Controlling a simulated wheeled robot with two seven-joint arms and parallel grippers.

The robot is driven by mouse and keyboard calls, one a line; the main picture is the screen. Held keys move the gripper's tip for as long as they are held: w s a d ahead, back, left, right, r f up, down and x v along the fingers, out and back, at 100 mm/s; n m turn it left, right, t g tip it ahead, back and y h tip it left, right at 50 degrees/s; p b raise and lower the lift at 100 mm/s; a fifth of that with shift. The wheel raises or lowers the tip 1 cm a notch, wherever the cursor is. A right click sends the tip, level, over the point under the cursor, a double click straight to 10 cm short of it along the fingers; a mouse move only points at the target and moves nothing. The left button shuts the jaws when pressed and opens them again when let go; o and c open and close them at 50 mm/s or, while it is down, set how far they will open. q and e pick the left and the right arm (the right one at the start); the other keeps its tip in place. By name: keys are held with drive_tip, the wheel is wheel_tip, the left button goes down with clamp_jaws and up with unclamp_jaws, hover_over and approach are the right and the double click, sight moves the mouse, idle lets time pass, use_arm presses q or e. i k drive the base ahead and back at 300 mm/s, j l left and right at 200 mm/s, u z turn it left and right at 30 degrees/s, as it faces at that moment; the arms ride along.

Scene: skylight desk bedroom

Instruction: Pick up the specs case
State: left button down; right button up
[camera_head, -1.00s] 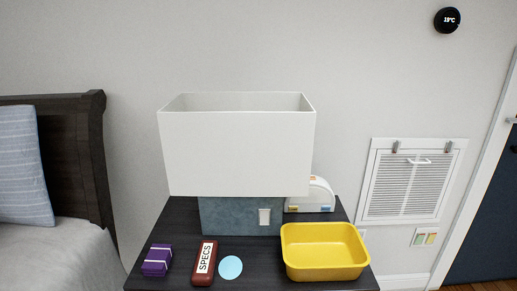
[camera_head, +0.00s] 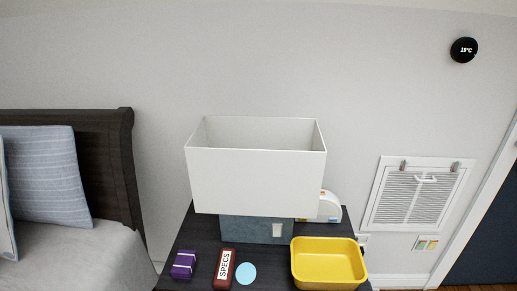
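The specs case (camera_head: 223,270) is a dark red, narrow case with a white "SPECS" label. It lies on the dark nightstand (camera_head: 207,232) near its front, at the bottom of the head view. It sits between a purple box on its left and a light blue disc on its right, with small gaps to each. Neither of my grippers is in view.
The purple box (camera_head: 184,264), blue disc (camera_head: 246,273) and yellow tub (camera_head: 328,264) share the nightstand. A big lamp with a white shade (camera_head: 257,182) and blue-grey base (camera_head: 256,228) stands behind. A white rounded object (camera_head: 329,207) is at the back right. A bed (camera_head: 70,258) is left.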

sight(224, 270)
drive_tip(key=i+l+u, duration=0.5)
drive_tip(key=l+u, duration=0.25)
drive_tip(key=u, duration=1.5)
